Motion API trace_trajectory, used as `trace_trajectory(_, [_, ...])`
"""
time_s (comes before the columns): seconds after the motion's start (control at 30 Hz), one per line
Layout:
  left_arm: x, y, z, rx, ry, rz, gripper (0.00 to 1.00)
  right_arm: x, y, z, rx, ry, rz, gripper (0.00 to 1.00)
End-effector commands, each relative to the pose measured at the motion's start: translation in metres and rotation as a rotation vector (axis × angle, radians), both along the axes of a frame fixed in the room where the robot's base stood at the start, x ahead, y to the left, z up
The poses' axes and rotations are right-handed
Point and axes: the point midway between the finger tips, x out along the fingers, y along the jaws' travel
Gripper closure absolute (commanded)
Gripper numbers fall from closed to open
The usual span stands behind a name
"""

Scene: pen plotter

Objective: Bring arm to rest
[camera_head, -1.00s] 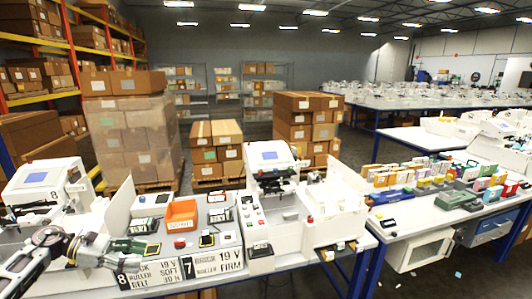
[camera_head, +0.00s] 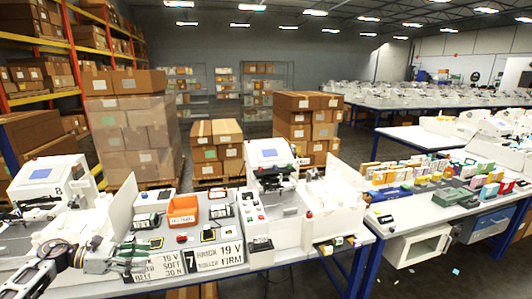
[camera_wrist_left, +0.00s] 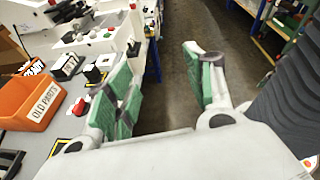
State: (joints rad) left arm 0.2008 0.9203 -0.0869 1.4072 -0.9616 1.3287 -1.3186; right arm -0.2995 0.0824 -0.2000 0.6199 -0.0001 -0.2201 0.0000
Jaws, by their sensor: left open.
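My left gripper (camera_head: 132,262) comes in from the left edge in the head view, low over the front left of the workbench. Its jaws are open, and the left wrist view (camera_wrist_left: 165,85) shows two sets of green pads wide apart. Nothing is between them; the dark floor shows through the gap. The gripper partly hides the front placards (camera_head: 217,257) in the head view. My right gripper is not in view.
On the bench (camera_head: 232,270) stand an orange bin (camera_head: 182,212), also in the wrist view (camera_wrist_left: 30,102), a white plotter machine at left (camera_head: 45,178) and another at centre (camera_head: 272,170). The aisle floor beyond the bench edge is clear in the wrist view.

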Motion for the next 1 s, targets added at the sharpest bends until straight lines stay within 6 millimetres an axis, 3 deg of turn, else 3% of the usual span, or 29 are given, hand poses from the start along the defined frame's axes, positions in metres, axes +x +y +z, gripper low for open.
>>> trace_trajectory(0.27, [0.017,0.001,-0.045,-0.175,0.140,0.172,0.47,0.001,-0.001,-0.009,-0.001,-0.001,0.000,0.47])
trace_trajectory(0.37, [0.025,0.003,-0.073,-0.272,0.225,0.269,0.47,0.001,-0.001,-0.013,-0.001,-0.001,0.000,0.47])
trace_trajectory(0.67, [0.035,0.021,-0.198,-0.641,0.580,0.649,0.47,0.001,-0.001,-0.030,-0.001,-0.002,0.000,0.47])
trace_trajectory(1.0, [0.004,0.037,-0.341,-0.973,0.931,1.023,0.47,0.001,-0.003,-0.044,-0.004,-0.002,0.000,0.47])
